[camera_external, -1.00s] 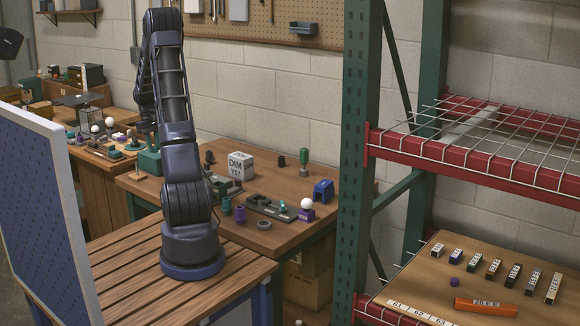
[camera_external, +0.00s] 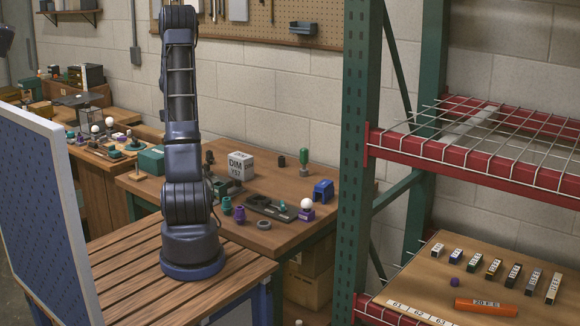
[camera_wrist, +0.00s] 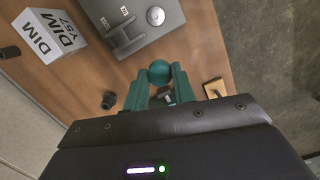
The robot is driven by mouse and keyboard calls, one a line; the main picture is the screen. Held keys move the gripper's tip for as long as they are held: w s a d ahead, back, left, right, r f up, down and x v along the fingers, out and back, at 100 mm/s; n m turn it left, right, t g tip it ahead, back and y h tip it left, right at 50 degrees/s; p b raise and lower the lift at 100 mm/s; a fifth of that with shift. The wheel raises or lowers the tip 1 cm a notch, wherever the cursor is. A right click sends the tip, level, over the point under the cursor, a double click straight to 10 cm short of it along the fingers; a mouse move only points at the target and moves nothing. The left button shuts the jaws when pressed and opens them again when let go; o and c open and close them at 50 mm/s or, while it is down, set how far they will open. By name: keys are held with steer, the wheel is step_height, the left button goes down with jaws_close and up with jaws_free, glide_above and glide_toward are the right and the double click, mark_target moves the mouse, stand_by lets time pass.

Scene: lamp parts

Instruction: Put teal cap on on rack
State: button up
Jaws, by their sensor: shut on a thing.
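In the wrist view my gripper (camera_wrist: 160,80) shows two teal fingers closed on a rounded teal piece, the teal cap (camera_wrist: 159,71), held between the fingertips. The held cap is above the wooden table; its lower part is hidden by the fingers. A tall rack with green posts and red beams (camera_external: 470,165) stands at the right, with a wire shelf above a wooden one. I cannot tell whether the task's rack is this or a smaller holder.
A white DIM box (camera_external: 240,165) stands on the table; it also shows in the wrist view (camera_wrist: 52,35). A dark tray (camera_external: 262,207), purple cylinder (camera_external: 240,216), teal cup (camera_external: 227,205) and blue block (camera_external: 323,190) crowd the table.

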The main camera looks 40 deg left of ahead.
steer(key=w+d+f+m+g, duration=0.1)
steer(key=w+d+f+m, duration=0.2)
steer(key=w+d+m, duration=1.25)
steer(key=w+d+f+m+y, duration=0.1)
steer(key=w+d, duration=0.4)
steer(key=d, duration=0.7)
steer(key=w+d+f, duration=0.2)
steer(key=w+d, duration=0.4)
steer(key=d, duration=0.5)
steer(key=w+d+f+m+y, duration=0.1)
steer(key=w+d, duration=0.4)
steer(key=d, duration=0.7)
steer(key=m, duration=0.2)
glide_toward(409, 296)
steer(key=shift+s+f, duration=0.2)
steer(key=shift+f, duration=1.4)
steer(key=shift+s+f, duration=0.2)
steer(key=shift+f, duration=1.35)
